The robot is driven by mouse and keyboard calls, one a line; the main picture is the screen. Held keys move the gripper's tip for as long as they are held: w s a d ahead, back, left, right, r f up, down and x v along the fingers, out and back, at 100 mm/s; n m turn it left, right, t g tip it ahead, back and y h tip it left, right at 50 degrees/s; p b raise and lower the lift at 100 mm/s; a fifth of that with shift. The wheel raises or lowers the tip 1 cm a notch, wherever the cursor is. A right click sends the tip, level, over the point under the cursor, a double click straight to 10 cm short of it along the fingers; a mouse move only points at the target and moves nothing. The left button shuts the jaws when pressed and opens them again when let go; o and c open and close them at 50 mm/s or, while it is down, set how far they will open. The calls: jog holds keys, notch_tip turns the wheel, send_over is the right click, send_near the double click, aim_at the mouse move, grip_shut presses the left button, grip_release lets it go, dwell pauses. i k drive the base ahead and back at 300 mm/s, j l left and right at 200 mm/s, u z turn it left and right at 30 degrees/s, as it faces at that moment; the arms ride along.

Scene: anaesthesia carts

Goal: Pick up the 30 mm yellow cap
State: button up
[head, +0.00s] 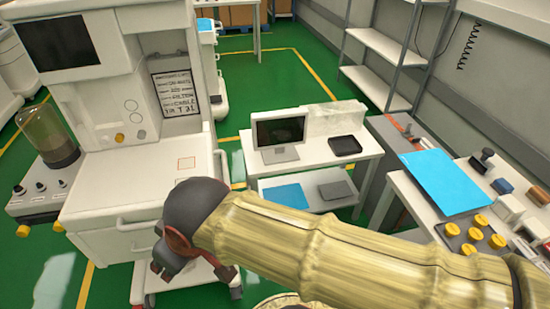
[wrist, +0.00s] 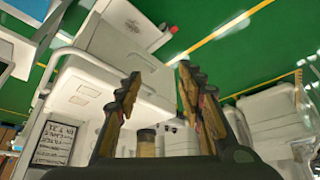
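Several yellow caps (head: 475,235) sit together on a dark tray on the white bench at the right of the head view. I cannot tell which one is 30 mm. My gripper (head: 190,262) is far to their left, in front of the white anaesthesia machine (head: 120,195). In the wrist view my gripper (wrist: 160,75) has its two fingers wide apart with nothing held between them. The wrist view shows the white machine behind the fingers, tilted, and none of the yellow caps on the tray. My arm crosses the head view just below the tray.
A blue mat (head: 443,180) lies on the right bench, with small dark, blue and brown items beside it. A white table (head: 365,150) with a monitor (head: 280,133) and a black tray (head: 345,145) stands in the middle. Green floor (head: 275,75) is open behind it.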

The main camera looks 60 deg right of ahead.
aim_at(496, 242)
jog(key=z, duration=4.15)
